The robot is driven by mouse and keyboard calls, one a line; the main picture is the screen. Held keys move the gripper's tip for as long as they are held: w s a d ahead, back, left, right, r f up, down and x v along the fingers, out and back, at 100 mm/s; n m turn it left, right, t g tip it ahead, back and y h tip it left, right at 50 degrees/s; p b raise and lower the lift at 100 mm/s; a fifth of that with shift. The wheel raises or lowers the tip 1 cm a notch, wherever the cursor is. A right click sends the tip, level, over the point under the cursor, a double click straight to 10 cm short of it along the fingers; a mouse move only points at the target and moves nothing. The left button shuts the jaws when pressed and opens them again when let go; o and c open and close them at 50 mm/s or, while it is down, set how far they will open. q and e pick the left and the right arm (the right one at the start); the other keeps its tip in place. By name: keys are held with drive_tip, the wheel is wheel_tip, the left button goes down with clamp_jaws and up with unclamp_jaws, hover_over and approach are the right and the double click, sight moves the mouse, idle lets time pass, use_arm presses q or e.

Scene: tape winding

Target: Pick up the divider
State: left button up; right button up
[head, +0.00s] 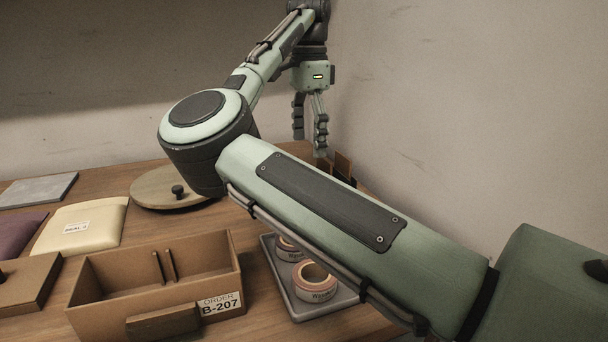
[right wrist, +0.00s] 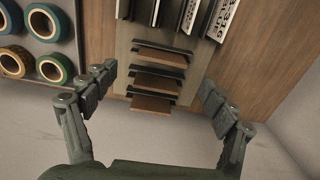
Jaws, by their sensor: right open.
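Several brown dividers stand in a rack; in the right wrist view three brown panels show, the nearest (right wrist: 152,104), a middle one (right wrist: 158,82) and a farther one (right wrist: 160,58). In the head view the brown dividers (head: 343,165) show only in part at the back right, behind my arm. My right gripper (head: 310,145) hangs downward beside and above them. In the right wrist view my right gripper (right wrist: 158,80) is open and empty, with its fingers on either side of the panels. My left gripper is not in view.
A cardboard box (head: 190,295) labelled B-207 holds two thin upright strips. A grey tray (head: 283,290) with tape rolls (head: 314,282) lies partly under my arm. A round wooden lid (head: 150,190), a cream pad (head: 85,228) and a grey slab (head: 38,191) lie left. Walls stand close behind and right.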

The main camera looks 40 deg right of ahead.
drive_tip(key=f, duration=0.2)
drive_tip(key=a+f, duration=0.1)
drive_tip(key=f, duration=0.1)
drive_tip(key=shift+w, duration=0.15)
drive_tip(key=shift+d+f, duration=0.15)
drive_tip(key=shift+f, duration=0.4)
drive_tip(key=shift+c, duration=0.4)
drive_tip(key=c, duration=0.8)
